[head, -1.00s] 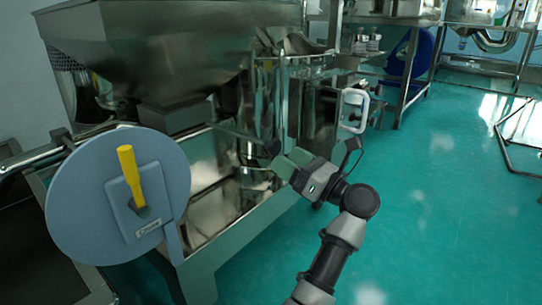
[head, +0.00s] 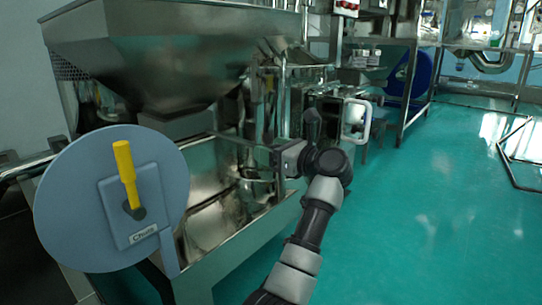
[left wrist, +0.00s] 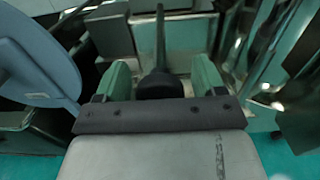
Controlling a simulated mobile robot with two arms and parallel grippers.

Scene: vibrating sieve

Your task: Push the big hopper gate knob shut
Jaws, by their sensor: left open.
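The big steel hopper (head: 150,60) fills the upper left of the head view. In the left wrist view a dark rounded piece with a thin upright rod (left wrist: 159,82), perhaps the gate knob, shows between my two green finger pads. I cannot tell if they touch it. My left gripper (head: 266,158) is beside the steel frame below and right of the hopper. It also shows in the left wrist view (left wrist: 163,76), with its fingers apart. In the head view the knob is not clearly seen. My right gripper is out of view.
A blue-grey disc (head: 75,215) with a yellow handle (head: 126,175) stands at the left. A steel trough (head: 212,165) lies below the hopper. A white-framed part (head: 355,120) stands right of my gripper.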

